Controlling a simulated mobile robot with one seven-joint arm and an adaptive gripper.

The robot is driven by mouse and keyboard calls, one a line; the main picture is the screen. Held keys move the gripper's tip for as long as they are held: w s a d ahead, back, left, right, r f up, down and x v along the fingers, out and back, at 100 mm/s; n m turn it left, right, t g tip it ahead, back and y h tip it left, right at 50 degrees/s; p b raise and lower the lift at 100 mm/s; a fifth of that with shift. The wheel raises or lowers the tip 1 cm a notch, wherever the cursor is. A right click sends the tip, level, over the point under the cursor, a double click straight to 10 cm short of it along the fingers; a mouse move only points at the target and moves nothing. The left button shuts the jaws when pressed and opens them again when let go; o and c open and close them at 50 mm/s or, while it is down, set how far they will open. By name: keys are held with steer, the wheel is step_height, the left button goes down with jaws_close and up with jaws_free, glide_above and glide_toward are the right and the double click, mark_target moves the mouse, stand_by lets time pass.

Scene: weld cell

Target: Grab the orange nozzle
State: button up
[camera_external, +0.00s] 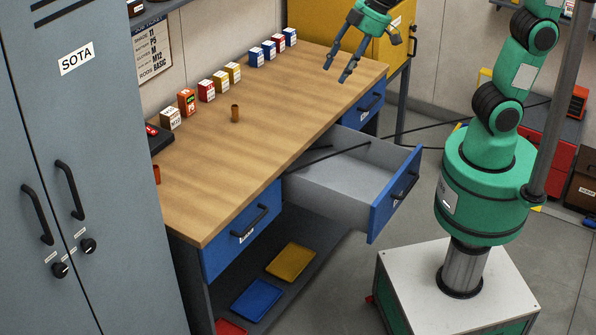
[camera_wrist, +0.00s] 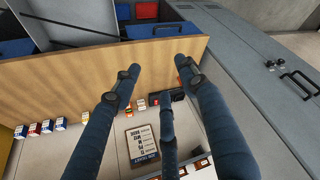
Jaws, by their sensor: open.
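A small brownish-orange cylinder (camera_external: 235,113) stands upright on the wooden workbench (camera_external: 215,165) in the external view. A second, redder orange piece (camera_external: 157,174) shows at the bench's left edge, partly hidden by the grey cabinet. An orange-red piece also shows in the wrist view (camera_wrist: 182,61), partly behind a fingertip. I cannot tell for certain which piece is the nozzle. My gripper (camera_external: 336,73) has its fingers spread and empty, above the far right part of the bench, apart from both pieces. The wrist view shows its dark fingers (camera_wrist: 158,76) apart over the bench.
Several small boxes (camera_external: 206,90) line the bench's back edge. An open drawer (camera_external: 360,178) juts from the front. The grey cabinet (camera_external: 75,150) stands at the left. Blue and yellow trays (camera_external: 290,262) lie on the lower shelf.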

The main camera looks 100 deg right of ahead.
steer(key=w+d+r+p, duration=0.2)
steer(key=w+p, duration=0.2)
steer(key=w, duration=1)
steer(key=m+g+p, duration=0.1)
steer(key=p, duration=1.4)
glide_above(157, 167)
steer(key=s, duration=0.4)
step_height(157, 167, down, 24)
steer(key=shift+s+a, duration=0.2)
steer(key=shift+s, duration=0.05)
steer(key=shift+f, duration=0.15)
steer(key=shift+d+p+x, duration=0.2)
steer(key=shift+p+x, duration=0.1)
steer(key=shift+x, duration=3.9)
steer(key=shift+w, duration=0.1)
steer(key=shift+p+x, duration=0.6)
steer(key=shift+x, duration=1.95)
